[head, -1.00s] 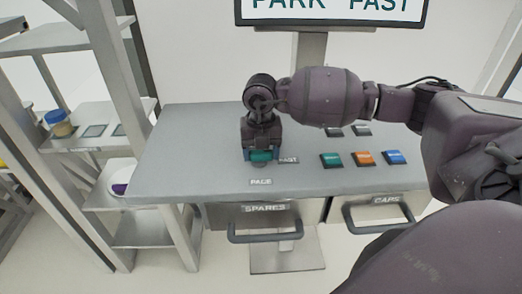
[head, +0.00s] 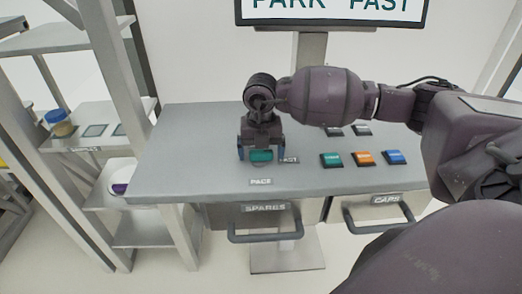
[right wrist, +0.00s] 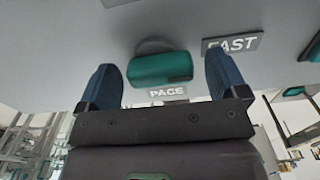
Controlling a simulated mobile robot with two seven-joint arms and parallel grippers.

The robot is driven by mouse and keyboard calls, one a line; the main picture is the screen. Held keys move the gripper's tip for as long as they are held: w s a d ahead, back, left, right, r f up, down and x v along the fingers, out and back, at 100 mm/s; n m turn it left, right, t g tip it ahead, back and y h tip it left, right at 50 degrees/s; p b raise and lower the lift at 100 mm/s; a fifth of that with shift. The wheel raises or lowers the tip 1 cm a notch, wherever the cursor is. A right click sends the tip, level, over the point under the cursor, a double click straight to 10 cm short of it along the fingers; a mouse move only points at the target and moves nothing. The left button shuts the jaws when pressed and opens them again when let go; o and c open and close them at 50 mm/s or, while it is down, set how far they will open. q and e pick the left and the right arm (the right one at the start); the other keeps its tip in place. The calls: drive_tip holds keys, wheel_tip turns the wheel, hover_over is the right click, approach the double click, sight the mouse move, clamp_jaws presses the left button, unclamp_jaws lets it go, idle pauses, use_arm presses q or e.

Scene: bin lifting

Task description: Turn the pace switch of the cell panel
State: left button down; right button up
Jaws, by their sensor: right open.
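The pace switch (head: 261,156) is a teal knob on the grey cell panel (head: 200,150), above the PACE label (head: 261,182). My right gripper (head: 261,155) is at the switch, with one finger on each side of it. In the right wrist view the teal switch (right wrist: 160,68) lies between the two blue fingers of my right gripper (right wrist: 163,85), with a gap on both sides. The jaws are open and hold nothing. The FAST label (right wrist: 232,44) is to the right of the switch. My left gripper is not in view.
Green (head: 331,160), orange (head: 364,158) and blue (head: 395,157) buttons sit on the panel right of the switch. A sign reading PARK FAST (head: 333,10) stands behind. Drawers marked SPARES (head: 265,222) and CAPS (head: 385,212) are below. A shelf rack (head: 115,130) stands at left.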

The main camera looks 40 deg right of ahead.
sight(261, 151)
wheel_tip(261, 151, up, 11)
idle(0.5)
drive_tip(key=shift+f, duration=0.15)
idle(0.4)
